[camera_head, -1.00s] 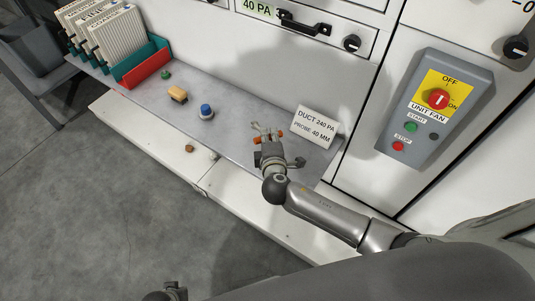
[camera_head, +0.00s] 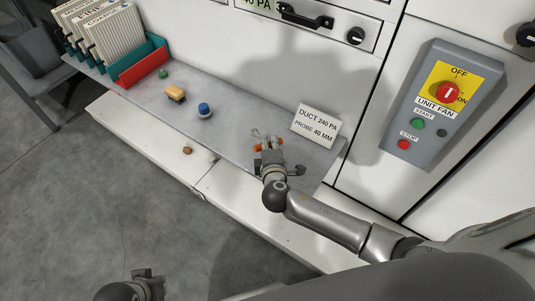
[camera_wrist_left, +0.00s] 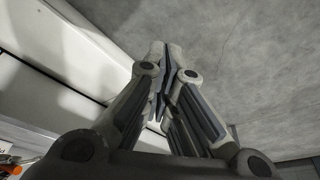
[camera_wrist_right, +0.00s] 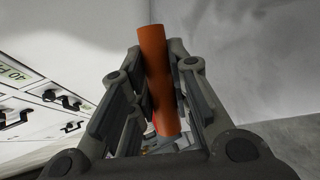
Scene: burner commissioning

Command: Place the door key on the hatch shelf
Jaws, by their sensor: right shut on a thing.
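My right gripper (camera_head: 268,147) is shut on the orange bar of what looks like the door key (camera_head: 257,148). It holds the bar crosswise over the right part of the grey shelf (camera_head: 235,130), close to the white label card. The right wrist view shows the orange bar (camera_wrist_right: 153,75) between the fingers. Pale, thin parts show just beyond the fingers in the head view, too small to tell apart. I cannot tell whether the key touches the shelf. My left gripper (camera_wrist_left: 165,55) has its fingertips together with nothing between them; it shows at the bottom edge of the head view (camera_head: 145,275).
A label card (camera_head: 316,122) reads "DUCT 240 PA PROBE 40 MM". A blue-topped knob (camera_head: 204,110), a yellowish block (camera_head: 176,94) and a small green item (camera_head: 163,74) are on the shelf. A filter rack (camera_head: 142,66) stands at the left end. The fan switch box (camera_head: 433,105) is at right.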

